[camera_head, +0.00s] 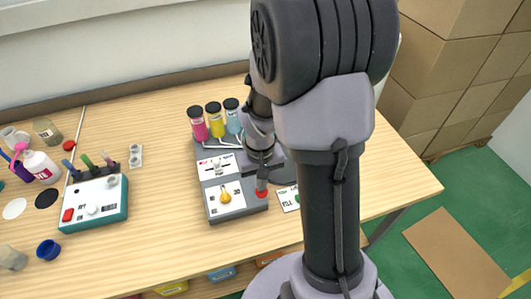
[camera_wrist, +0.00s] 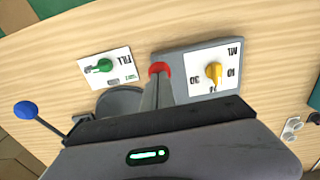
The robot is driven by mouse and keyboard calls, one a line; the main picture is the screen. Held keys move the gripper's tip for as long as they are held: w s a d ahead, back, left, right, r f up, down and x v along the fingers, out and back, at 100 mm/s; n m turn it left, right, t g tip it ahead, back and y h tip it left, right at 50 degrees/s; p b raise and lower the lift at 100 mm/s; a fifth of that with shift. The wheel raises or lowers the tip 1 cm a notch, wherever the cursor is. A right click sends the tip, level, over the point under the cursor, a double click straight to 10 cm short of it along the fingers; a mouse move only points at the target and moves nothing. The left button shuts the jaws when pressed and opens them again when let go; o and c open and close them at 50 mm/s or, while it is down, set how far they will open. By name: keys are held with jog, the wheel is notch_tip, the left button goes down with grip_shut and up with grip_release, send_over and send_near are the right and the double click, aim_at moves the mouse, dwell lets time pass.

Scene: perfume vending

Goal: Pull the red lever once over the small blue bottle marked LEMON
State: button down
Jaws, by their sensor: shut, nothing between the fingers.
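My gripper (camera_head: 262,183) points down at the front right corner of the grey dispenser (camera_head: 238,211). Its fingers are shut with nothing between them. A red round knob (camera_head: 265,193), seemingly the red lever's end, shows right at the fingertips. In the wrist view the red knob (camera_wrist: 160,68) lies just beyond the fingertips (camera_wrist: 158,80); I cannot tell if they touch. A small dark blue round item (camera_head: 48,249) lies at the table's left; I cannot tell whether it is a bottle. No LEMON marking is readable. My arm hides part of the dispenser.
Pink (camera_head: 197,124), yellow (camera_head: 215,120) and blue (camera_head: 232,117) black-capped bottles stand behind the dispenser. A yellow dial (camera_wrist: 213,72) and a green-knob card (camera_wrist: 104,65) flank the red knob. A blue ball on a black rod (camera_wrist: 26,109) is at left. A teal box (camera_head: 95,207) stands left.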

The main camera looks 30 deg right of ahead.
notch_tip(320, 180, up, 7)
jog(key=p, duration=0.5)
jog(key=shift+r, duration=0.15)
dwell(0.8)
jog(key=s+a+r+t+y+b, duration=0.1)
jog(key=s+a+r+t+b, duration=0.2)
jog(key=s+a+r+b, duration=0.2)
jog(key=s+a+r+m+t+y+b, duration=0.1)
jog(key=s+a+r+t+b, duration=0.1)
jog(key=s+a+r+b, duration=0.3)
jog(key=s+a, duration=0.1)
jog(key=a, duration=0.3)
jog(key=shift+s+a+r+t, duration=0.15)
jog(key=shift+a+r+t, duration=0.15)
jog(key=shift+t, duration=0.1)
dwell(0.6)
